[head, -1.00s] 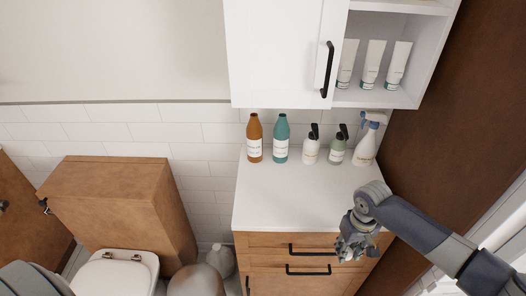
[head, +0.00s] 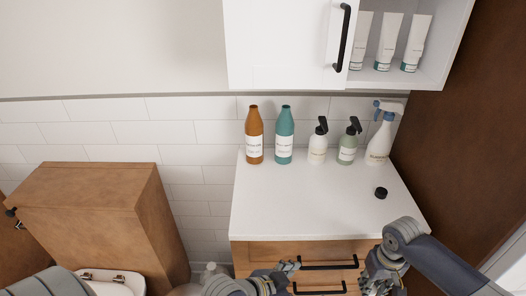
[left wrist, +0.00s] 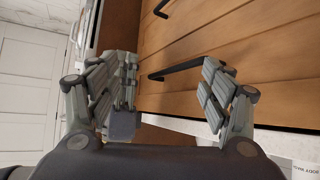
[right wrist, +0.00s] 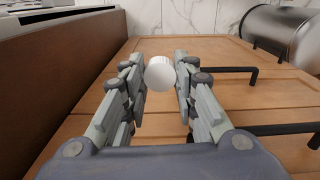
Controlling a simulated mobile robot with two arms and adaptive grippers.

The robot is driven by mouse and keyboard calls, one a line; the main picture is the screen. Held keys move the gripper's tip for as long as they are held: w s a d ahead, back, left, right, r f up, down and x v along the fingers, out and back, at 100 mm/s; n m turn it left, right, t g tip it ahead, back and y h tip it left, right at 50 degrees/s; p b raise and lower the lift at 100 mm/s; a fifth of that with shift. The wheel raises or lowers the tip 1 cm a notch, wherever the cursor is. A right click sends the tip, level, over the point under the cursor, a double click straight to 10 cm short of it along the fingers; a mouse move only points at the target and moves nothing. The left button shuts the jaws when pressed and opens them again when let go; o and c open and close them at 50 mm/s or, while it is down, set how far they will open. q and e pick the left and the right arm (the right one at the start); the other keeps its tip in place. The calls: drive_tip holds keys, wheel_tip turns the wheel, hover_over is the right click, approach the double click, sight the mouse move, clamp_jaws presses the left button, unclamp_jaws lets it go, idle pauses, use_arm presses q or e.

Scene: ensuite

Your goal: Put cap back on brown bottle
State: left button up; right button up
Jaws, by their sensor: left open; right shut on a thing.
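The brown bottle (head: 254,138) stands upright at the back left of the white counter, with no cap visible on its narrow neck. A small black cap (head: 381,193) lies on the counter's right side. My right gripper (head: 377,271) is low in front of the drawers at the right; in its wrist view it is shut on a small white round cap-like piece (right wrist: 160,74). This piece cannot be made out in the head view. My left gripper (head: 290,268) is open and empty in front of the drawers; its spread fingers show in the left wrist view (left wrist: 170,68).
A teal bottle (head: 284,138), a white pump bottle (head: 318,145), a green pump bottle (head: 348,145) and a spray bottle (head: 380,140) stand right of the brown bottle. A wall cabinet (head: 285,45) hangs above. The counter's front (head: 300,205) is clear.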

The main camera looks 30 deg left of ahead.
use_arm(q)
drive_tip(key=w+a+r+t+h, duration=0.1)
drive_tip(key=w+r+t, duration=0.5)
drive_tip(key=r, duration=0.5)
drive_tip(key=w+a+r+t, duration=0.1)
drive_tip(key=w+r+t, duration=0.5)
drive_tip(key=r, duration=0.4)
drive_tip(key=w+a+r+n+t+y, duration=0.2)
drive_tip(key=w+a+r+n+y, duration=0.25)
drive_tip(key=a+y, duration=0.25)
drive_tip(key=w+a+f+n+g+y, duration=0.2)
drive_tip(key=w+a+n+g+y, duration=0.15)
drive_tip(key=a+n+y, duration=0.55)
drive_tip(key=g+y, duration=0.2)
drive_tip(key=g, duration=0.4)
approach(256, 137)
drive_tip(key=shift+w+a+f+n, duration=0.15)
drive_tip(key=shift+w+a+n, duration=0.2)
drive_tip(key=shift+w, duration=0.05)
drive_tip(key=x, duration=0.6)
drive_tip(key=shift+w+a, duration=0.2)
drive_tip(key=shift+a, duration=0.05)
